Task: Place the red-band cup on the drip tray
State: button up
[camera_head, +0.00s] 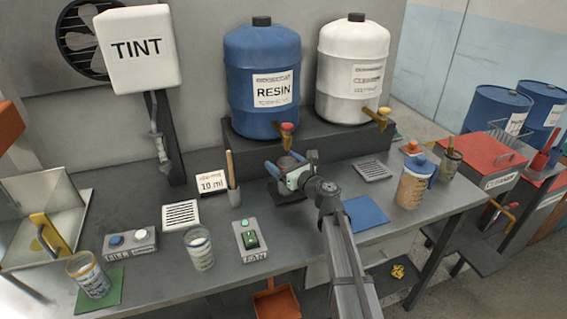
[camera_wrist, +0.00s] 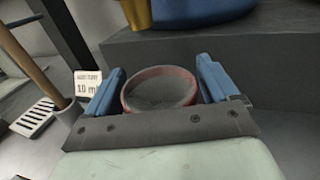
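In the wrist view, the red-band cup (camera_wrist: 160,92) is a round dark cup with a reddish rim and a grey inside. It sits between the two blue fingers of my gripper (camera_wrist: 160,86), which appear to touch it on both sides. In the head view, my gripper (camera_head: 289,168) is in front of the resin tap, at the front of the dark step. The cup is mostly hidden there. I cannot tell which is the drip tray.
A blue resin drum (camera_head: 262,110) and white cleaner drum (camera_head: 352,100) stand on the step (camera_head: 335,147). A grey pot (camera_head: 234,197) with a stick stands left of my gripper. A cup (camera_head: 199,249), switch box (camera_head: 250,239), blue mat (camera_head: 365,212) and tan jar (camera_head: 411,190) are around.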

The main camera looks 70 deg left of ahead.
jog(key=shift+o, duration=0.4)
jog(key=shift+d+r, duration=0.1)
jog(key=shift+r, duration=0.05)
jog(key=v, duration=1.1)
jog(key=shift+d, duration=0.35)
jog(key=shift+w, duration=0.2)
